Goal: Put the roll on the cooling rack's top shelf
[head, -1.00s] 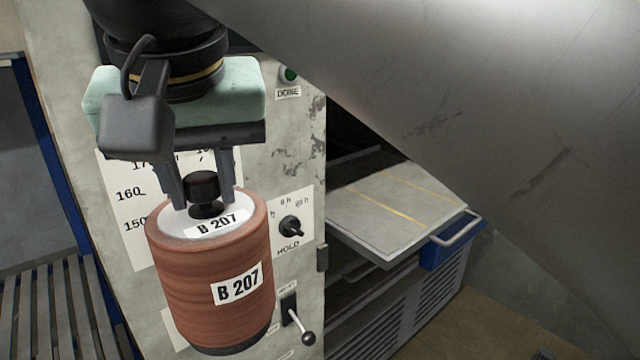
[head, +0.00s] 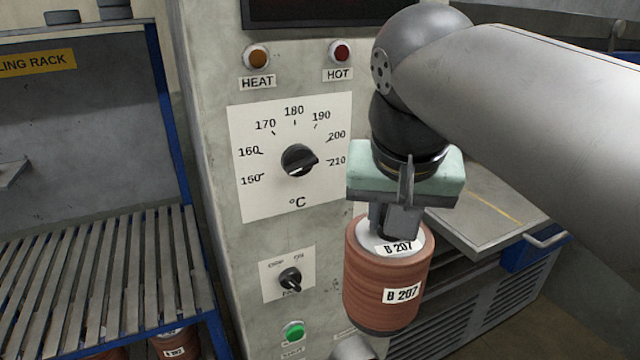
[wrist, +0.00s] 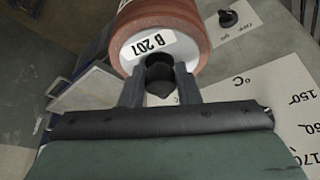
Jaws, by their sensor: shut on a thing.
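The roll, a reddish-brown cylinder (head: 372,285) with a white top and "B 207" labels, hangs upright below my gripper (head: 396,222). My gripper is shut on the dark knob at the roll's top. In the wrist view the fingers (wrist: 159,88) are on either side of the knob, and the roll (wrist: 197,28) extends beyond them. The cooling rack (head: 160,85), with blue posts and a partly cut-off "LING RACK" sign, stands at the left. Its slatted grey shelf (head: 95,270) looks bare and lies left of the roll, apart from it.
An oven-like panel (head: 215,190) with a temperature dial (head: 298,160) and lamps stands between rack and roll. Labelled rolls (head: 172,345) sit under the slatted shelf. Dark round objects (head: 62,17) are at the rack's top. A grey tray (head: 470,215) juts out behind the roll.

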